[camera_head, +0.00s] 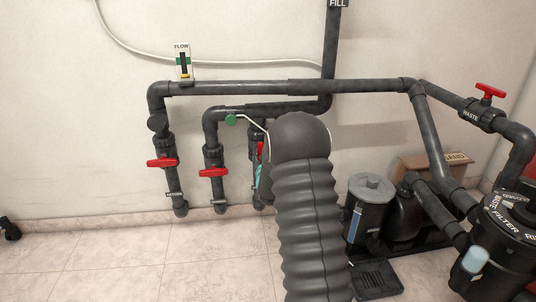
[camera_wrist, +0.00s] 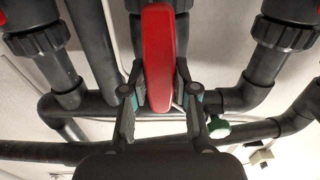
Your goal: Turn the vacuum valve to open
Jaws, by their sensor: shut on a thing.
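A red valve handle (camera_wrist: 160,55) fills the middle of the wrist view, on a dark grey pipe. It points up and down in that picture. My gripper (camera_wrist: 159,82) has one finger on each side of the handle and is shut on it. In the head view this third valve (camera_head: 260,149) shows only as a red sliver beside my arm, which hides most of it and my gripper. I cannot read a label naming it as the vacuum valve. Two more valves, left (camera_head: 162,162) and middle (camera_head: 213,172), have red handles lying across their pipes.
Dark pipes (camera_head: 290,87) run along the wall. A green knob (camera_head: 231,119) sits near the held valve, also seen in the wrist view (camera_wrist: 219,129). A flow gauge (camera_head: 183,65) is above. The waste valve (camera_head: 489,91), pump (camera_head: 370,205) and filter (camera_head: 508,232) stand right.

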